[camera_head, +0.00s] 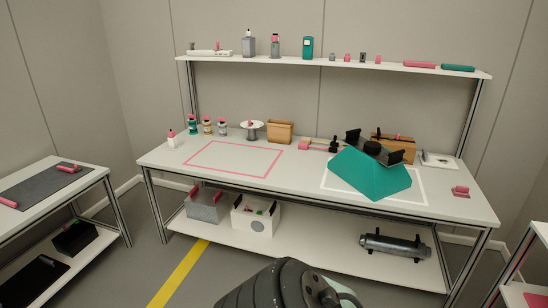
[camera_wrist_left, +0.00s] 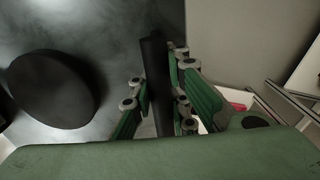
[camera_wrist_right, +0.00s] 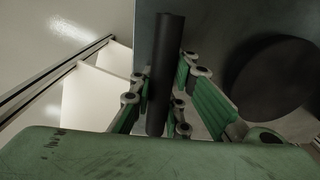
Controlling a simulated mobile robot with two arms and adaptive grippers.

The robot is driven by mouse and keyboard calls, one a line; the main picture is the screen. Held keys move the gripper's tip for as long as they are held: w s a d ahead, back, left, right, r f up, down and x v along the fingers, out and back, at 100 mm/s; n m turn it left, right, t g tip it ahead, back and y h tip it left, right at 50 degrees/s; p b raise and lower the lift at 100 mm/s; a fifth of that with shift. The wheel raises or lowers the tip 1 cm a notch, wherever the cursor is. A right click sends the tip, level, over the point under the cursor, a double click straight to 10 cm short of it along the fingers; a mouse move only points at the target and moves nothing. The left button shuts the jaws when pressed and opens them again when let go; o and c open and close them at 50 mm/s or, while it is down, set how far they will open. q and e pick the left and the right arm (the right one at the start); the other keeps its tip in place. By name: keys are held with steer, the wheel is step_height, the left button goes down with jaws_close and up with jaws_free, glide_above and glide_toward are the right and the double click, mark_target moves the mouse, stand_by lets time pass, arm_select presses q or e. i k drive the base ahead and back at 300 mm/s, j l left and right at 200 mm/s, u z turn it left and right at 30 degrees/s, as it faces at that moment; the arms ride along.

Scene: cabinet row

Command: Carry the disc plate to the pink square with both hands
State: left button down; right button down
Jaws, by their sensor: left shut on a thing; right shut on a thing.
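In the left wrist view my left gripper (camera_wrist_left: 158,100) is shut on a black bar handle of the disc plate (camera_wrist_left: 110,40), with the round black disc (camera_wrist_left: 53,88) to its left. In the right wrist view my right gripper (camera_wrist_right: 160,100) is shut on another such bar, with the disc (camera_wrist_right: 272,78) to its right. In the head view a dark plate with a disc (camera_head: 373,148) and black end pieces stands on a teal sloped block (camera_head: 370,175); neither gripper shows against it. The pink square outline (camera_head: 193,153) lies empty on the table's left part.
The teal block stands within a white outline (camera_head: 415,199) on the worktable. Bins (camera_head: 255,215) stand on the lower shelf. A dark arm part of mine covers the bottom middle.

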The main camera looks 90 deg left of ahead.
mark_target(235, 156)
steer(key=u, duration=2.2)
steer(key=i+j+u, duration=0.2)
steer(key=i+j, duration=2.8)
steer(key=i+l, duration=0.05)
steer(key=i, duration=0.05)
